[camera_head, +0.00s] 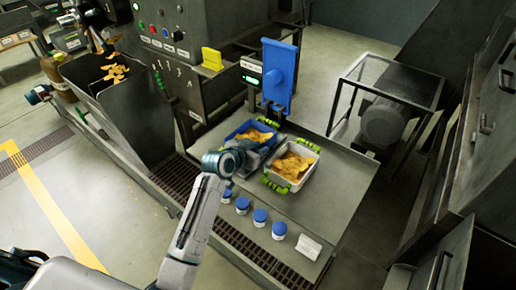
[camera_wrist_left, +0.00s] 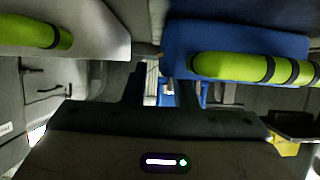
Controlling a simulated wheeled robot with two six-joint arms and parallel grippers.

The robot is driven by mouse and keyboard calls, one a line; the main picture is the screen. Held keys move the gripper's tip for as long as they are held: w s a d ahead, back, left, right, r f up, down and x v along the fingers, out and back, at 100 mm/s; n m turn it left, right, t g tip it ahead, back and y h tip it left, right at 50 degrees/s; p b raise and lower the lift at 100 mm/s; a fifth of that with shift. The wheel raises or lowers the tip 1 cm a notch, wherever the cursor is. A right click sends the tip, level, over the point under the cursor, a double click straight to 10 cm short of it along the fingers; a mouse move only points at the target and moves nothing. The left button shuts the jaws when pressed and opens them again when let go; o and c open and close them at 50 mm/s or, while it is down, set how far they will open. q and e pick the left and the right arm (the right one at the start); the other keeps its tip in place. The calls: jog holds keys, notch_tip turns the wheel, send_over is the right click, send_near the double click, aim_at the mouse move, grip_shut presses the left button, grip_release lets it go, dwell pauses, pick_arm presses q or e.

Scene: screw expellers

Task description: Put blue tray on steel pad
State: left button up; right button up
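The blue tray (camera_head: 237,130), filled with orange-brown flakes, stands on the steel-grey bench top (camera_head: 345,185) below the blue plate. It has green handles. In the left wrist view the blue tray (camera_wrist_left: 235,38) with a green handle fills the upper right. My left gripper (camera_head: 258,151) is at the tray's near side, partly hidden by its own wrist. In the left wrist view the left gripper's (camera_wrist_left: 160,92) dark fingers are apart, with a gap between them. I cannot tell whether they touch the tray. No separate steel pad can be made out. My right gripper is not in view.
A white tray (camera_head: 291,182) of flakes with green handles is close to the right of the blue tray. Several blue-lidded jars (camera_head: 260,217) and a white label block (camera_head: 308,247) line the bench's front. A blue plate (camera_head: 279,72) rises behind. The right bench top is clear.

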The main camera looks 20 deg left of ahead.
pick_arm(q)
jog(key=shift+s+a+b, duration=0.2)
jog(key=shift+s+b, duration=0.1)
jog(key=b+v, duration=0.2)
jog(key=v, duration=0.9)
jog(key=shift+b, duration=0.35)
jog(key=shift+d+r, duration=0.1)
jog(key=shift+r, duration=0.05)
dwell(0.3)
